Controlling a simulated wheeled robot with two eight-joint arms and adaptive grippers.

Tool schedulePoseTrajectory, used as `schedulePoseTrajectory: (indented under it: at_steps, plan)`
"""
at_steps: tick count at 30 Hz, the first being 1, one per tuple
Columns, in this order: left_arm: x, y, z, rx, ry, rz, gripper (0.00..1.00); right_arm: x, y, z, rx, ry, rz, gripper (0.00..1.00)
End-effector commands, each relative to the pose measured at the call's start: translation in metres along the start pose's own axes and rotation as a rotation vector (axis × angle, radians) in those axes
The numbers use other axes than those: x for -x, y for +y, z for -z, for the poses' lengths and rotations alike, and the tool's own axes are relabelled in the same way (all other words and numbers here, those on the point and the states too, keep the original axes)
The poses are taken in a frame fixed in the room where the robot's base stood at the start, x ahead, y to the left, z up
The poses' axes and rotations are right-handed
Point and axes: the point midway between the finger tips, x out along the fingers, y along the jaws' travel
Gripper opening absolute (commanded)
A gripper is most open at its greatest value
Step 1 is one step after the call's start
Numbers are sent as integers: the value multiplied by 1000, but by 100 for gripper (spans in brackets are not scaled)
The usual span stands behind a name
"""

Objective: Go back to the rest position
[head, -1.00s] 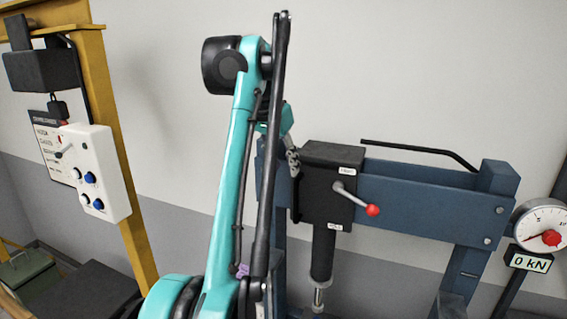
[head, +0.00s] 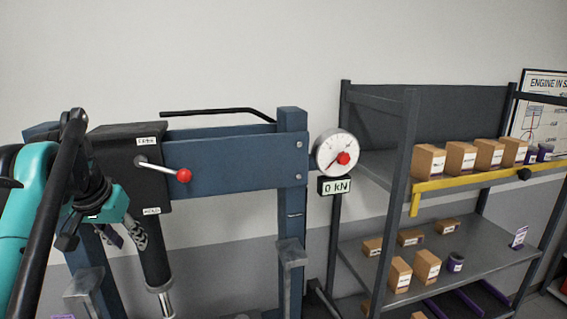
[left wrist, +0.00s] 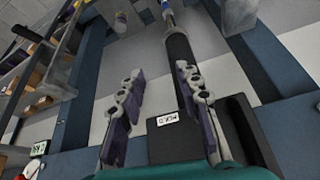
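My left gripper (head: 126,236) is at the left of the head view, below the teal and black wrist of my left arm, in front of the blue press frame (head: 235,160). In the left wrist view its two fingers (left wrist: 160,78) stand wide apart with nothing between them, so it is open and empty. The black press body (head: 125,170) with its red-knobbed lever (head: 183,175) is beside the wrist, partly hidden by it. I cannot tell whether they touch. My right gripper is in neither view.
A round gauge (head: 336,153) above a "0 kN" display (head: 335,186) stands right of the press. Farther right is a grey shelf rack (head: 408,150) with several cardboard boxes (head: 427,264) and a yellow rail (head: 480,180).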

Motion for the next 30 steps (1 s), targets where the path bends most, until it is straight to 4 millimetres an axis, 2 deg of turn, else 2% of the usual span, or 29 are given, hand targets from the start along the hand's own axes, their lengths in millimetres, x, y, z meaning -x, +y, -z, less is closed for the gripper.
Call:
schedulePoseTrajectory:
  at_steps: [1,8,15,18,21,24,27,30]
  plan:
    - [-42,15,-28,-9,9,-3,34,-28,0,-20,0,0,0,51]
    - [-171,71,-132,-23,59,-10,34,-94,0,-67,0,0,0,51]
    - [-308,119,-258,-39,113,-28,34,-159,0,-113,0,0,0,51]
    - [-356,132,-306,-43,132,-37,34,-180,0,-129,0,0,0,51]
    - [-391,142,-343,-46,148,-45,34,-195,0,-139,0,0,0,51]
    - [-412,147,-366,-47,158,-50,34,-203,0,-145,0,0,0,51]
    - [-421,149,-376,-47,163,-52,34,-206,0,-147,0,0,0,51]
    - [-421,150,-378,-46,164,-53,34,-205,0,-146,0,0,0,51]
